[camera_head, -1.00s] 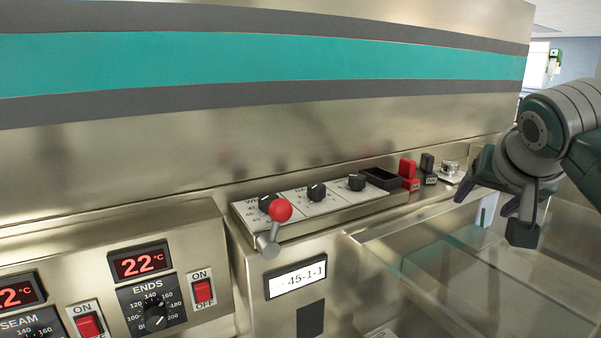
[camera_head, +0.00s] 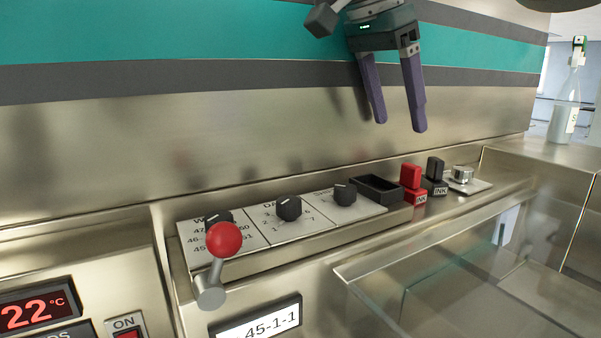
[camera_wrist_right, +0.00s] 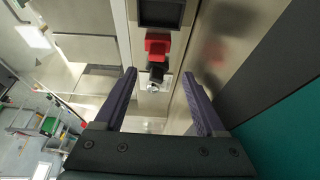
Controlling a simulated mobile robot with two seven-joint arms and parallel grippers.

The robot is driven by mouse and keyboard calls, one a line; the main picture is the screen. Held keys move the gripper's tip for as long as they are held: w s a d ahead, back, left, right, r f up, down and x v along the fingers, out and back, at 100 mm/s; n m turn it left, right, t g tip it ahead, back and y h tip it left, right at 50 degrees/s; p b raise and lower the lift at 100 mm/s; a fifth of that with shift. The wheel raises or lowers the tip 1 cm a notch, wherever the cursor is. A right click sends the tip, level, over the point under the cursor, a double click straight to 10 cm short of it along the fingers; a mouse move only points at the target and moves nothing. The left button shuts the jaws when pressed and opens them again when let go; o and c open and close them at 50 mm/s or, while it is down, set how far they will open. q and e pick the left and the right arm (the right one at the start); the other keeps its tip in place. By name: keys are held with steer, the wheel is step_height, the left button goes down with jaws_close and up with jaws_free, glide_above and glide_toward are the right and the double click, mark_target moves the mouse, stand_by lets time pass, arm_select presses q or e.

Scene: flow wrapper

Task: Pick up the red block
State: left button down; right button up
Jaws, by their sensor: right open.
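The red block (camera_head: 411,175) stands upright on a red base marked INK, on the narrow metal ledge right of the black tray. It also shows in the right wrist view (camera_wrist_right: 157,43), near the top and between the lines of the fingers. My right gripper (camera_head: 398,127) is open and empty, with its purple fingers pointing down, well above the ledge and apart from the block. The fingers also show in the right wrist view (camera_wrist_right: 164,72). My left gripper is not in view.
A black block (camera_head: 435,169) on an INK base stands close right of the red one. A metal cylinder on a plate (camera_head: 462,176) is further right. The black tray (camera_head: 375,189), several knobs and a red-ball lever (camera_head: 223,240) are left. A clear cover (camera_head: 450,270) lies in front.

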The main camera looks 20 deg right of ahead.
mark_target(410, 165)
steer(key=x, duration=0.3)
steer(key=shift+s+f, duration=0.3)
steer(key=p+x, duration=0.1)
steer(key=x, duration=0.3)
steer(key=shift+d+f+p, duration=0.1)
steer(key=shift+f+p, duration=0.15)
steer(key=shift+p, duration=0.1)
steer(key=shift+d+f, duration=0.2)
steer(key=shift+f, duration=0.25)
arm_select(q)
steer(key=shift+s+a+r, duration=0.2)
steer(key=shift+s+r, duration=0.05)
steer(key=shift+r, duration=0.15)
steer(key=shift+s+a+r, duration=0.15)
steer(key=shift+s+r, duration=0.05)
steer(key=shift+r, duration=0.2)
arm_select(e)
jaws_close()
